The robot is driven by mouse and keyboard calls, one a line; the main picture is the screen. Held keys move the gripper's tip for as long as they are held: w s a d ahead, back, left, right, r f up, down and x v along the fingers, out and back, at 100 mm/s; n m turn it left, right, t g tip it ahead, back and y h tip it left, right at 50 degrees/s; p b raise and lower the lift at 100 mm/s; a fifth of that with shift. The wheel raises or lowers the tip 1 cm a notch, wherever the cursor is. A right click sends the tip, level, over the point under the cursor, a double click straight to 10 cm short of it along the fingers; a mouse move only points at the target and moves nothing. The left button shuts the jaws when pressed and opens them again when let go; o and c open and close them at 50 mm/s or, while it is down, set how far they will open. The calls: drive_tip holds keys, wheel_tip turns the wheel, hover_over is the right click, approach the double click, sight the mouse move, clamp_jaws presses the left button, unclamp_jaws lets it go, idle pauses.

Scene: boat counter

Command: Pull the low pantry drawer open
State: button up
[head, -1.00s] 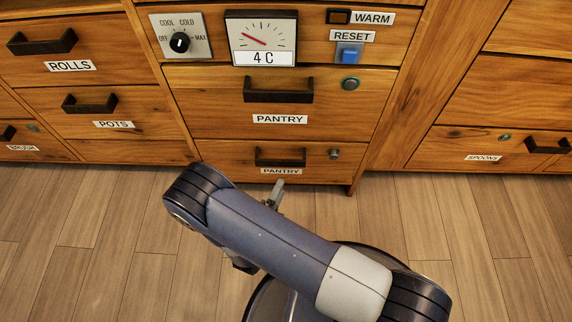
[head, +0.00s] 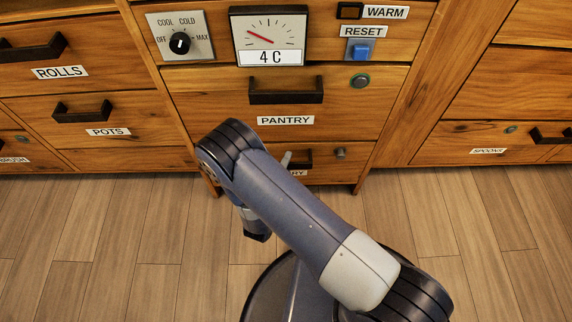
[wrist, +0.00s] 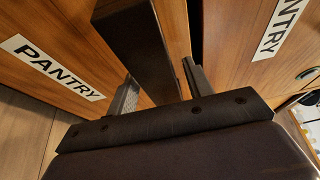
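The low pantry drawer (head: 335,172) is at the bottom of the middle cabinet and looks shut in the head view, partly hidden behind my arm. Its dark bar handle (head: 302,153) is partly covered. In the wrist view the handle (wrist: 140,50) stands between the two fingers of my gripper (wrist: 160,86), with a gap on the right finger's side. I cannot tell whether the left finger touches it. The drawer's PANTRY label (wrist: 50,66) is at left. In the head view only a fingertip of my gripper (head: 286,159) shows by the handle.
The upper pantry drawer (head: 220,105) is shut just above, with its own handle (head: 286,91). A dial panel (head: 180,36), a 4 C gauge (head: 268,35) and a blue reset switch (head: 361,50) sit higher. Wood floor (head: 150,230) in front is clear.

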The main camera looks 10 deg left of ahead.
clamp_jaws()
idle(0.3)
drive_tip(key=shift+s, duration=0.1)
